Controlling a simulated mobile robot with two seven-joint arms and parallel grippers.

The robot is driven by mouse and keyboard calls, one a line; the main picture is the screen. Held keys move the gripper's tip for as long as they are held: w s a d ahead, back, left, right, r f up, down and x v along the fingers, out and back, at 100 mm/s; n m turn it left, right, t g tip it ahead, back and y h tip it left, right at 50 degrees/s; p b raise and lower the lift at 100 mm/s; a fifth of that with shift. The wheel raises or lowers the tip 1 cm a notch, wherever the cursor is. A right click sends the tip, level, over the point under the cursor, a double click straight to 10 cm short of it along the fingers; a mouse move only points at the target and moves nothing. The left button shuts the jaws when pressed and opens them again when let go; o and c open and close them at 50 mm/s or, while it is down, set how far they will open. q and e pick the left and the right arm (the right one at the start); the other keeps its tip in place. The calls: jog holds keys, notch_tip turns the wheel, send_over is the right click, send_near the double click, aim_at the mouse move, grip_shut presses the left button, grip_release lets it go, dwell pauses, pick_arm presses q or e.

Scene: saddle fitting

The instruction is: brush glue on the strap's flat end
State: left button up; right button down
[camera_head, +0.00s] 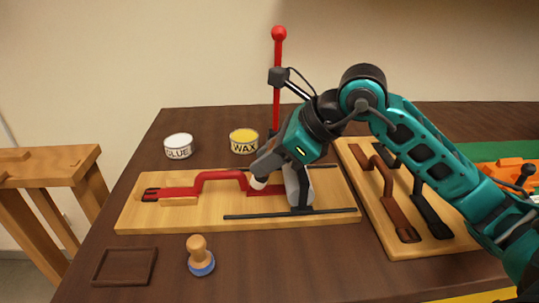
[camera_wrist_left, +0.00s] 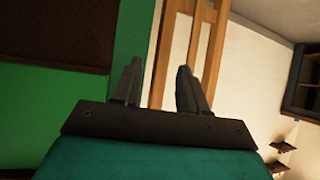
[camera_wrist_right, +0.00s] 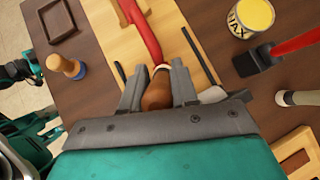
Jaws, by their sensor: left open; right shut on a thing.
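The red strap (camera_head: 222,175) lies on a pale wooden board (camera_head: 140,222), with a raised bend in its middle and a forked end at the left. Its flat right end (camera_head: 262,192) lies partly beneath my right gripper (camera_head: 272,175). My right gripper is shut on a brown wooden handle (camera_wrist_right: 157,92) with a pale tip, apparently the brush. The pale tip (camera_head: 257,184) is at the strap's right end; I cannot tell whether they touch. A white tin marked GLUE (camera_head: 178,148) stands behind the board. My left gripper (camera_wrist_left: 157,75) is open and empty, out of the head view.
A WAX tin (camera_head: 243,142) and a red lever (camera_head: 278,80) stand behind the board. A brown tray (camera_head: 125,267) and a wooden knob with blue base (camera_head: 200,257) are in front. Another board (camera_head: 391,252) with brown and black straps lies at the right.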

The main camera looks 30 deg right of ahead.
jog(key=shift+w+d+r+g+p, duration=0.15)
jog(key=shift+d+r+p, duration=0.05)
jog(key=shift+r+p, duration=0.7)
jog(key=shift+w+d+r+g+p, duration=0.1)
jog(key=shift+d+r+g+p, duration=0.1)
jog(key=shift+r+p, duration=0.9)
jog(key=shift+p, duration=0.1)
jog(key=shift+a, duration=0.1)
jog(key=shift+r+p, duration=1)
jog(key=shift+r, duration=0.55)
jog(key=shift+a+f, duration=0.1)
jog(key=shift+f, duration=0.15)
jog(key=shift+w+a+f+b, duration=0.15)
jog(key=shift+a+f+b, duration=0.1)
jog(key=shift+b, duration=0.15)
